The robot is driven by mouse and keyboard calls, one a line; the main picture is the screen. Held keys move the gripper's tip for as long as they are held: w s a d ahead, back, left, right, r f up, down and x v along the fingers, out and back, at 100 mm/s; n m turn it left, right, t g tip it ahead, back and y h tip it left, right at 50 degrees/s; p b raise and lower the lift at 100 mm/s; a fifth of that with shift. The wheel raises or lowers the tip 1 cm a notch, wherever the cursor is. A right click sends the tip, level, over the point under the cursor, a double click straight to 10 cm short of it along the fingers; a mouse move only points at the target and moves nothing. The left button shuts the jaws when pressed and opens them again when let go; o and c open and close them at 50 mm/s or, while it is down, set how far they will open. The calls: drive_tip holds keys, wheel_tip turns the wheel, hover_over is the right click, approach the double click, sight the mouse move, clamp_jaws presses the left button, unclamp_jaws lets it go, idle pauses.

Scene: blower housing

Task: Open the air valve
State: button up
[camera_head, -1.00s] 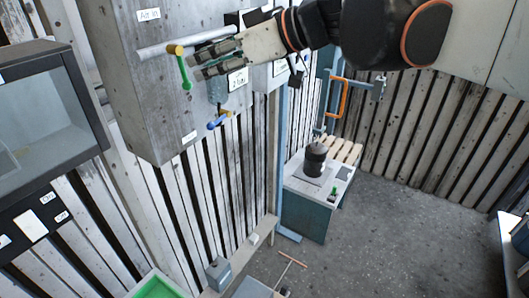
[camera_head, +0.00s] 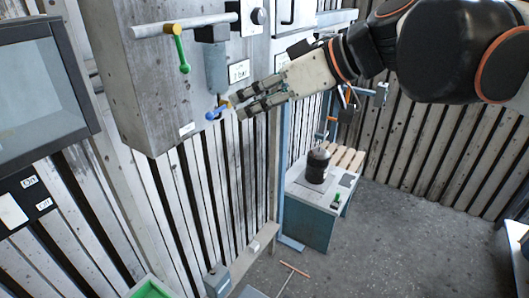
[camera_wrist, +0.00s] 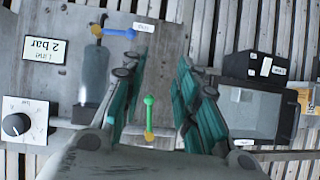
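A valve with a yellow hub (camera_head: 173,29) and a green lever (camera_head: 183,58) sits on a grey pipe (camera_head: 190,25) at the wall box. Its lever hangs down, slightly tilted, across the pipe. In the wrist view the green lever (camera_wrist: 149,113) shows between the finger bases, apart from both fingers. My gripper (camera_head: 238,107) is open and empty, below and right of that lever. A second valve with a blue lever (camera_head: 214,114) sits under a grey cylinder (camera_head: 216,68), just left of my fingertips. I cannot tell whether a fingertip touches it.
The grey wall box (camera_head: 145,90) carries the pipe, a round knob (camera_head: 259,16) and a 2 bar label (camera_head: 239,71). A dark-framed screen (camera_head: 40,85) stands at left. A small table (camera_head: 310,205) with a black cylinder (camera_head: 318,165) stands farther back. Open floor lies at right.

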drive_tip(key=s+d+f+m+h+b, duration=0.1)
drive_tip(key=d+f+b, duration=0.1)
drive_tip(key=f, duration=0.6)
drive_tip(key=s+d+f+m+h+b, duration=0.2)
drive_tip(key=f+b, duration=0.3)
drive_tip(key=f, duration=0.3)
drive_tip(key=shift+d+f, duration=0.15)
